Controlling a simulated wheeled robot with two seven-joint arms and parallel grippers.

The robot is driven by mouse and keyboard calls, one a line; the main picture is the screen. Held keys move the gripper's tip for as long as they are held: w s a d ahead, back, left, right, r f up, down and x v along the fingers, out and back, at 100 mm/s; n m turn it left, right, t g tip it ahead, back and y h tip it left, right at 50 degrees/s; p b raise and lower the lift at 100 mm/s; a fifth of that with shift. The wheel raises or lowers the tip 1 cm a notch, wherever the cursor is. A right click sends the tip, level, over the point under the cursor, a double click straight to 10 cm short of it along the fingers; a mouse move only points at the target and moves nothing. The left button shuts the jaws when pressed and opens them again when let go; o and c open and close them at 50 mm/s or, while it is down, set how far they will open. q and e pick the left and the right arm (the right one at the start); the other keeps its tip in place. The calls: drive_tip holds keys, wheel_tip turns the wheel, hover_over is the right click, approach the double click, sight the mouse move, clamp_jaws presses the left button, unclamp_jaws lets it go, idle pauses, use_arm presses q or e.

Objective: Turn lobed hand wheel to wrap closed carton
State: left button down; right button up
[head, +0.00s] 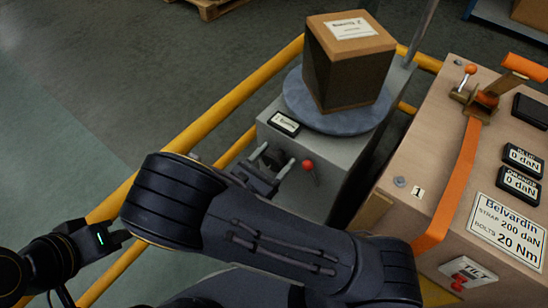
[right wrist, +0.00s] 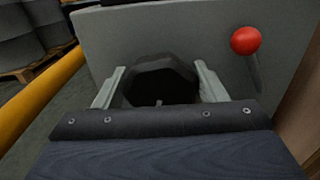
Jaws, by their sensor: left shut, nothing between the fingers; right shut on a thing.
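The closed brown carton (head: 352,62) with a white label stands on a round grey turntable (head: 318,118) on a grey machine. The dark lobed hand wheel (right wrist: 162,82) sits on the machine's front face, between the two pale fingers of my right gripper (right wrist: 160,92). My right gripper (head: 273,161) is shut on the wheel in the head view, where the wheel itself is mostly hidden. My left gripper (head: 122,237) is at the lower left, shut and empty, away from the wheel; its fingertips are hard to make out.
A red-knobbed lever (head: 308,165) stands just right of the wheel, also in the right wrist view (right wrist: 245,41). Yellow rails (head: 232,100) run along the left. A wooden bench with an orange strap (head: 455,185) is on the right.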

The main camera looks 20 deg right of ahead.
drive_tip(key=shift+m, duration=0.3)
drive_tip(key=m+b, duration=0.1)
drive_tip(key=m, duration=0.4)
drive_tip(key=shift+s+d+f+b, duration=0.1)
drive_tip(key=shift+s+f+b, duration=0.1)
drive_tip(key=shift+b, duration=0.2)
drive_tip(key=m+b, duration=0.1)
drive_tip(key=m, duration=0.3)
drive_tip(key=shift+b, duration=0.3)
drive_tip(key=shift+s+d+f+m+b, duration=0.1)
drive_tip(key=shift+m+b, duration=0.7)
drive_tip(key=shift+m, duration=0.8)
drive_tip(key=o, duration=1)
